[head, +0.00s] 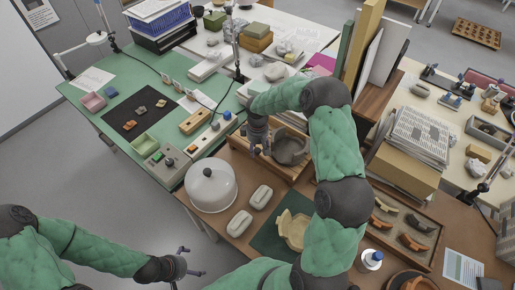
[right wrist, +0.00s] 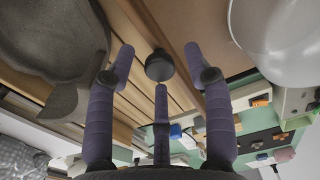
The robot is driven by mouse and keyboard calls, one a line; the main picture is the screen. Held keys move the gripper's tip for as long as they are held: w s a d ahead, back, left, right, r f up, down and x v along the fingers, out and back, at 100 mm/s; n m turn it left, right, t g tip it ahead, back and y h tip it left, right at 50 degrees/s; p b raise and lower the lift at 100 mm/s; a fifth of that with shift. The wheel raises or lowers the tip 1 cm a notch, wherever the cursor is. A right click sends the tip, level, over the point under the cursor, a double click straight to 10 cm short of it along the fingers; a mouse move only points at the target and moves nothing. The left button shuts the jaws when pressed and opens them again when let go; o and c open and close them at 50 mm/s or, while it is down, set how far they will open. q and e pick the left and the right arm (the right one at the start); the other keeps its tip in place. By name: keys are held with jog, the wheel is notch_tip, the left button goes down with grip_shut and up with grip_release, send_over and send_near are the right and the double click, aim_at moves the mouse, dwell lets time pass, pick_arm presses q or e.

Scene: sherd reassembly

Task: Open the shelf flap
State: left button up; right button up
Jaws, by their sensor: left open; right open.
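The wooden shelf (head: 240,147) stands behind the white dome, with a dark grey broken pot (head: 290,150) at it. The pot also fills the upper left of the right wrist view (right wrist: 60,40). My right gripper (head: 260,148) is open at the shelf, just left of the pot. In the right wrist view my right gripper's (right wrist: 160,75) spread fingers stand around a dark round knob (right wrist: 159,66) in front of wooden boards; I cannot tell whether they touch it. The flap's edges are not clear, partly hidden by my right arm. My left gripper (head: 188,264) is open and empty above the floor.
A white dome with a knob (head: 211,186) stands close to the shelf's left front. Two pale oblong items (head: 239,223) and a dark green mat (head: 267,243) with a tan vessel piece (head: 294,229) lie in front. A sherd tray (head: 403,228) lies to the right.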

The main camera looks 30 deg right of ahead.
grip_shut()
